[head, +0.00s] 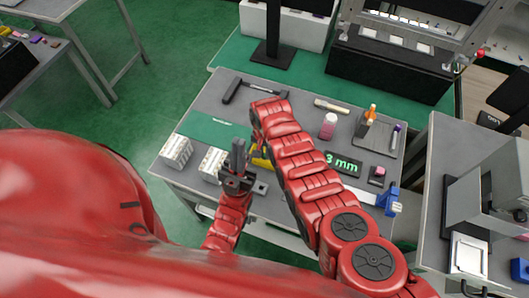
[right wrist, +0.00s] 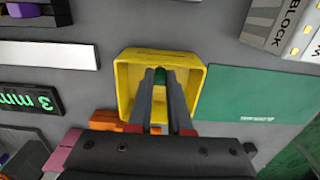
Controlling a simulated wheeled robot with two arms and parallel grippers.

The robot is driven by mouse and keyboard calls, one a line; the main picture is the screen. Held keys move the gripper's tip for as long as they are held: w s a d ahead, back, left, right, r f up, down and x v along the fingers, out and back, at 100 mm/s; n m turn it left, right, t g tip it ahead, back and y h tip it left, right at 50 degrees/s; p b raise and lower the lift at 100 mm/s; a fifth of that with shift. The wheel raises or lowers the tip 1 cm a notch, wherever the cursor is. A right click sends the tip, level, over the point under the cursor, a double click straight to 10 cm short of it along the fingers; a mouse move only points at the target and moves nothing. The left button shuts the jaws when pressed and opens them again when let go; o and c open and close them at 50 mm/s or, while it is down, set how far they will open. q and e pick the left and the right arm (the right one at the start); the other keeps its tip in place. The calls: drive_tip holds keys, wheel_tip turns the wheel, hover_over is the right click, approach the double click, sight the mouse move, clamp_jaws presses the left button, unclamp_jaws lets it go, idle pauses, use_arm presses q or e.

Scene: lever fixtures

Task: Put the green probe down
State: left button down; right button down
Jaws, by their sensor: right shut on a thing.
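The green probe (right wrist: 160,76) shows as a small green patch between the fingertips of my right gripper (right wrist: 161,80) in the right wrist view. My right gripper is shut on it, with the fingertips over or inside the open yellow tray (right wrist: 123,90); I cannot tell whether the probe touches the tray floor. Most of the probe is hidden by the fingers. In the head view, my right arm hides the right gripper, and only part of the yellow tray (head: 258,160) shows. My left gripper (head: 238,150) points upward near the table's front, its fingers close together and empty.
A green mat (right wrist: 250,92) lies beside the tray. White blocks (head: 176,150) stand at the table's left front. A black hammer-like tool (head: 255,87) lies at the back.

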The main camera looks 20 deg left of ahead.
sight(264, 154)
drive_tip(key=shift+f, duration=0.2)
drive_tip(key=c, duration=0.8)
unclamp_jaws()
drive_tip(key=shift+c, duration=0.2)
drive_tip(key=shift+r, duration=0.15)
drive_tip(key=shift+r, duration=0.2)
wheel_tip(264, 154, up, 8)
drive_tip(key=shift+w+f+b, duration=0.1)
drive_tip(key=shift+f+b, duration=0.1)
drive_tip(key=shift+b, duration=0.65)
wheel_tip(264, 154, up, 4)
drive_tip(key=shift+r+p, duration=0.1)
drive_tip(key=shift+p, duration=0.3)
